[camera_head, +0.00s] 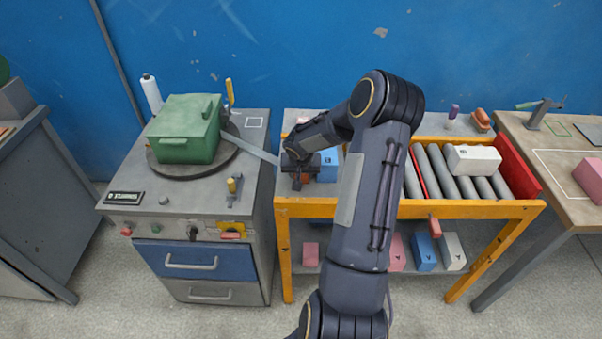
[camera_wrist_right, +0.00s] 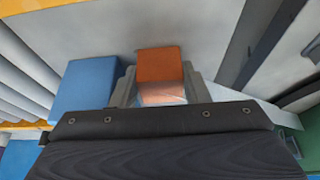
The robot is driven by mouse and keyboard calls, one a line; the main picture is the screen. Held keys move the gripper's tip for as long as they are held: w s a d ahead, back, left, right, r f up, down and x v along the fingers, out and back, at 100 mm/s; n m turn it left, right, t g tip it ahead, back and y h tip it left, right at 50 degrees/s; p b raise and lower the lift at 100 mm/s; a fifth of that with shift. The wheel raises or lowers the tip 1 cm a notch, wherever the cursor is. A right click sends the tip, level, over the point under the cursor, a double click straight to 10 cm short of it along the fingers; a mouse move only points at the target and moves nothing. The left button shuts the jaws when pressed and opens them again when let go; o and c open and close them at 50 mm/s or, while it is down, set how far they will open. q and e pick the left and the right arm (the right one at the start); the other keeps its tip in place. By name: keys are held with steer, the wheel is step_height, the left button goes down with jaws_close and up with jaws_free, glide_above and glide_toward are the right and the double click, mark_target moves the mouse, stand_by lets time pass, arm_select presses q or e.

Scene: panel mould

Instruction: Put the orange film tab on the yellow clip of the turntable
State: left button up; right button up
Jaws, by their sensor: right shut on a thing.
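My right gripper (camera_head: 299,172) is in front of the turntable's right side, over the left end of the roller bench. In the right wrist view it is shut on the orange film tab (camera_wrist_right: 160,66), which sits between the fingers. A pale film strip (camera_head: 258,151) runs from the turntable (camera_head: 158,168) to the gripper. A green box-shaped load (camera_head: 186,135) stands on the turntable. One yellow upright piece (camera_head: 229,92) stands behind the turntable and another (camera_head: 232,185) in front of it. I cannot tell which is the clip. My left gripper is not in view.
A blue box (camera_head: 327,165) stands close to my right gripper and also shows in the wrist view (camera_wrist_right: 86,88). The orange-framed bench (camera_head: 420,209) carries rollers and a white box (camera_head: 473,159). The grey cabinet (camera_head: 135,227) is under the turntable. My right arm covers the bench's middle.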

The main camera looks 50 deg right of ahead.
steer(key=o, duration=0.7)
steer(key=shift+f, duration=0.1)
